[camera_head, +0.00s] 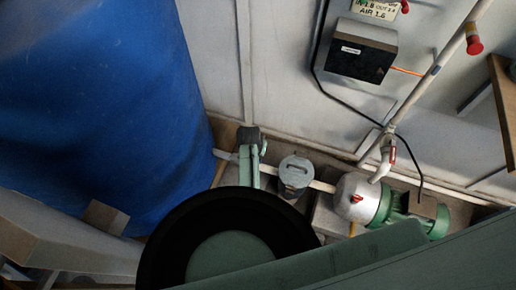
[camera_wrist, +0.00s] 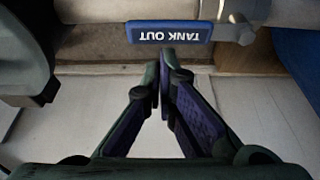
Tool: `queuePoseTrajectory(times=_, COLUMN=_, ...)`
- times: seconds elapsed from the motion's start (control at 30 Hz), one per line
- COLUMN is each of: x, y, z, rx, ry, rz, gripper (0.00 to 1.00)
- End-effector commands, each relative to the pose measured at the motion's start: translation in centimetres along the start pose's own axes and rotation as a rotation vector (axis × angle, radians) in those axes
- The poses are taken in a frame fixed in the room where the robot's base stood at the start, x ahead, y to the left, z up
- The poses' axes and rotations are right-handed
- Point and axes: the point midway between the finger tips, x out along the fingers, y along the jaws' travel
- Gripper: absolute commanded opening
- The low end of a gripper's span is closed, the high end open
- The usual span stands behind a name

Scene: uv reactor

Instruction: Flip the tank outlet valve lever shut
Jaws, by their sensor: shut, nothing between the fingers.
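The tank outlet valve lever (camera_wrist: 170,31) is a blue handle marked "TANK OUT", upside down at the top of the wrist view. It lies along the pale pipe (camera_wrist: 100,10), with its pivot end at the right by the valve body (camera_wrist: 240,22). My gripper (camera_wrist: 166,54) is shut and empty, its fingertips just below the middle of the lever in the picture. I cannot tell whether they touch it. In the head view the blue tank (camera_head: 100,100) fills the left, and my arm hides the lever.
A grey lidded canister (camera_head: 296,174) sits on the pipe right of my arm. A white and green pump (camera_head: 365,200) stands beyond it, with a red-handled pipe (camera_head: 391,153) above. A dark control box (camera_head: 361,52) hangs on the wall.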

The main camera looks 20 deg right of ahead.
Motion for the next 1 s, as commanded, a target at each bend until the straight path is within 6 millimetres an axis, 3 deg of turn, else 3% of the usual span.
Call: queuePoseTrajectory(times=1.0, x=-0.6, y=0.5, z=1.3, rx=0.172, ry=-0.003, rz=0.063, gripper=0.0)
